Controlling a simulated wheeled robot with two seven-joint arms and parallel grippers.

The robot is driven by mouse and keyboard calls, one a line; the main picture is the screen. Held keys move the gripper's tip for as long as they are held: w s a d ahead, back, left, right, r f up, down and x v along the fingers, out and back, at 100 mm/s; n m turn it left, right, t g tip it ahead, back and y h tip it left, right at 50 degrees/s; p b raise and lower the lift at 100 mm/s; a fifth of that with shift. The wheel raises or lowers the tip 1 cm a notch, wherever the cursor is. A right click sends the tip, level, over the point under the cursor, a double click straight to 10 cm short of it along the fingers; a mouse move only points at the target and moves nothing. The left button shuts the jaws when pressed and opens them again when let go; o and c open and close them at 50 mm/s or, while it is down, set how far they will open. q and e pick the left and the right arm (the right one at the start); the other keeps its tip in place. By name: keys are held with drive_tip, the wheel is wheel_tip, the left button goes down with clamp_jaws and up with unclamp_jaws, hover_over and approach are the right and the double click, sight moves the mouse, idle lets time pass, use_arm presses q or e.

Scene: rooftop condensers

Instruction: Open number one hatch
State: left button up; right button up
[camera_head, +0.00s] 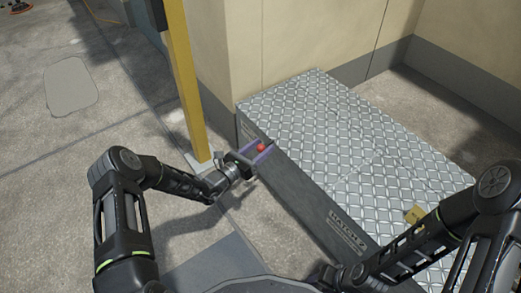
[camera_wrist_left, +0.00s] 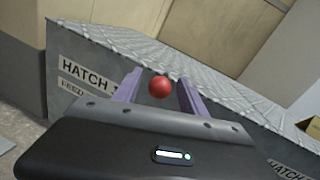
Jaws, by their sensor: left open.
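A long grey box (camera_head: 300,190) has diamond-plate lids on top. Its front bears a HATCH 2 label (camera_head: 347,230) near its right end. In the left wrist view, a HATCH label (camera_wrist_left: 88,73) shows on the left part of the front, its number hidden behind a finger. A red ball-shaped knob (camera_head: 260,147) is at the front upper edge of that left part; it also shows in the left wrist view (camera_wrist_left: 160,87). My left gripper (camera_head: 258,156) is open, with its purple fingers on either side of the knob. I cannot tell whether they touch it. My right gripper is out of sight.
A yellow post (camera_head: 183,80) stands left of the box, close behind my left forearm. A beige wall (camera_head: 290,35) rises behind the box. A small yellow item (camera_head: 414,214) lies on the lid near my right arm. Open concrete floor is at the left.

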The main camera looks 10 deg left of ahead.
use_arm(q)
clamp_jaws()
idle(0.5)
idle(0.9)
